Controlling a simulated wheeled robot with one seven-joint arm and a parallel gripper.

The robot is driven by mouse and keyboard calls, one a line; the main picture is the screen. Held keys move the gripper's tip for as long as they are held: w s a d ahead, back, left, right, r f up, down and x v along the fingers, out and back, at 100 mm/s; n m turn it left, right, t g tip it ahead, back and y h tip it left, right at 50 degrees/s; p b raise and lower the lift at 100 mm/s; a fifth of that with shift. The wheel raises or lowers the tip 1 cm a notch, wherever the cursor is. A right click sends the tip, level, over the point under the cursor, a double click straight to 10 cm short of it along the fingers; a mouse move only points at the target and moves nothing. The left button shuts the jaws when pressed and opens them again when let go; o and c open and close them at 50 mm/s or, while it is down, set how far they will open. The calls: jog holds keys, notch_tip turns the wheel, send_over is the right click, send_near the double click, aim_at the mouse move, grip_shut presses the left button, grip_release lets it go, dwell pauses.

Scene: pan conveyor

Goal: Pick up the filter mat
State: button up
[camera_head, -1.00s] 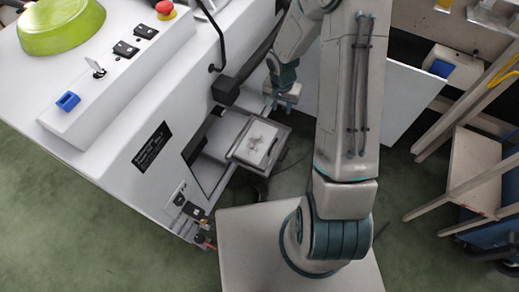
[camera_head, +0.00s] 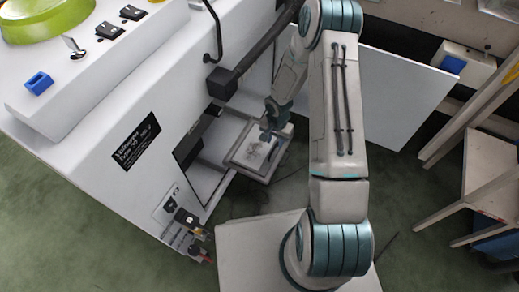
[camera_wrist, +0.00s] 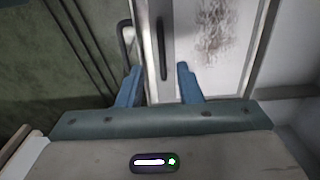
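The filter mat (camera_head: 249,151) is a pale flat sheet with a grey-brown dirt stain. It lies in a pulled-out tray (camera_head: 267,177) low on the side of the white machine. In the wrist view the mat (camera_wrist: 222,45) is at the upper right, beside the tray's pale rim (camera_wrist: 148,35), which has a dark slot. My gripper (camera_wrist: 160,84) is open, with its two blue fingers apart around the rim area and nothing visibly held. In the head view my gripper (camera_head: 270,130) is over the tray's far right part. I cannot tell its exact height above the tray.
The white machine (camera_head: 90,150) fills the left, with a dark opening behind the tray. An open white door panel (camera_head: 400,90) stands at the right behind my arm. A tray handle (camera_wrist: 125,38) shows in the wrist view. Wooden shelving (camera_head: 490,170) stands at far right.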

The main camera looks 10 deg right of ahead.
aim_at(274, 148)
notch_tip(274, 148, down, 5)
jog(key=b, duration=0.2)
jog(key=shift+w+a+b, duration=0.1)
jog(key=shift+b, duration=0.25)
grip_shut()
jog(key=shift+r, duration=0.1)
